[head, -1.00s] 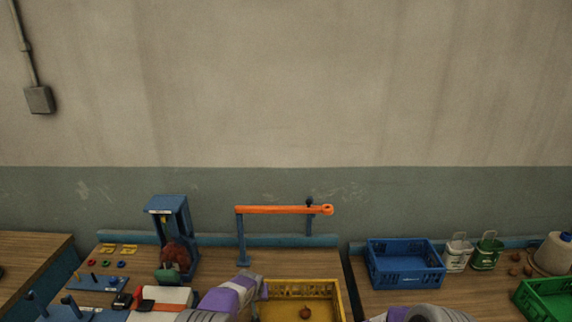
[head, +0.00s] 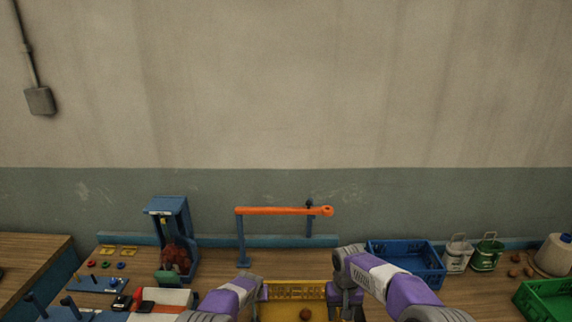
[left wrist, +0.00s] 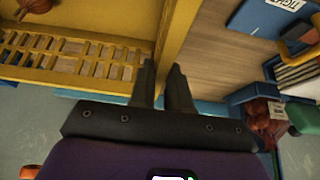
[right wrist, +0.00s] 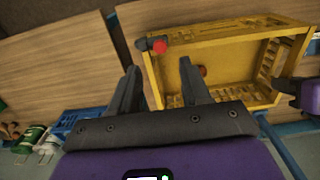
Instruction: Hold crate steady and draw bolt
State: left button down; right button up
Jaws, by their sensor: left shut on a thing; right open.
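The yellow crate (head: 298,284) stands at the front of the middle bench, with a round brown onion-like thing (head: 305,314) inside. My left gripper (head: 263,292) is shut on the crate's left wall; in the left wrist view the yellow wall (left wrist: 180,30) runs between its fingers (left wrist: 161,70). The bolt (right wrist: 158,45), with a red knob and dark body, sits at the crate's rim in the right wrist view. My right gripper (right wrist: 158,68) is open and empty, with the bolt just beyond and between its fingertips. In the head view my right arm hides the bolt.
An orange bar (head: 280,211) on blue posts stands behind the crate. A blue stand (head: 168,207) with a red net sack (head: 176,258) is to the left.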

notch_tip(320, 180, down, 7)
jog(key=shift+f, duration=0.15)
dwell(0.4)
grip_shut()
jog(key=shift+a, duration=1.7)
dwell(0.4)
grip_release()
